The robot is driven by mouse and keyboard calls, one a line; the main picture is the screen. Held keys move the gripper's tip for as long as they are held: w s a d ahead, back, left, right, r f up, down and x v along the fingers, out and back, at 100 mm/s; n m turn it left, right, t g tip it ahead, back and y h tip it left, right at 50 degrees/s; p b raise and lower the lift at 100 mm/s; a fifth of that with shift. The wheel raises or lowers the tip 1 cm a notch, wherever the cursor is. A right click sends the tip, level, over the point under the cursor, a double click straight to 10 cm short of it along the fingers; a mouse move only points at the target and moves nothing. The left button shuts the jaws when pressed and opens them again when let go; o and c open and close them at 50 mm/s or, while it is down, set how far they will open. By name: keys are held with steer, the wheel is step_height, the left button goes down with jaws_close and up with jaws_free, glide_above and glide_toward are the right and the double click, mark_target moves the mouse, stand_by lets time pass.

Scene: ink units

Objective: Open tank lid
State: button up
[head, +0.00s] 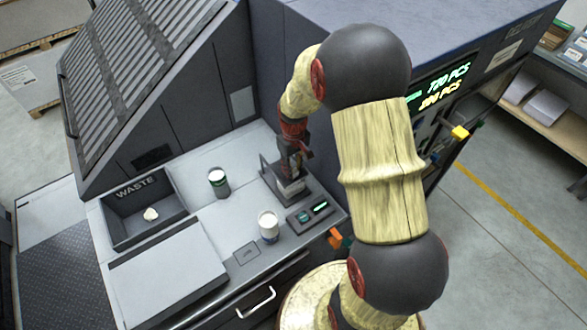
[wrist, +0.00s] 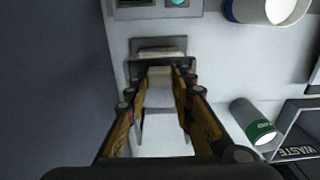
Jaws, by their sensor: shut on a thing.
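My gripper (head: 290,158) is over the small grey tank (head: 291,193) on the bench, with its fingers pointing down. In the wrist view the gripper (wrist: 160,72) reaches the tank (wrist: 150,46) and its fingers are shut on a pale, narrow part at the tank's edge, which looks like the tank lid (wrist: 158,79). A thin upright grey frame stands beside the fingers in the head view. The fingers partly hide the lid, and I cannot tell how far it is tilted.
A green-banded cup (head: 218,182) and a blue-banded cup (head: 268,226) stand near the tank. A small panel with a green display (head: 309,214) is in front. The waste bin (head: 122,228) holds a crumpled pale piece (head: 151,214). A tall dark cabinet (head: 240,60) rises behind.

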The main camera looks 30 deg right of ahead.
jaws_close()
steer(key=w, duration=0.8)
steer(key=shift+a, duration=0.1)
steer(key=o, duration=1)
jaws_free()
steer(key=shift+s, duration=0.1)
steer(key=shift+c, duration=0.2)
steer(key=shift+o, duration=0.2)
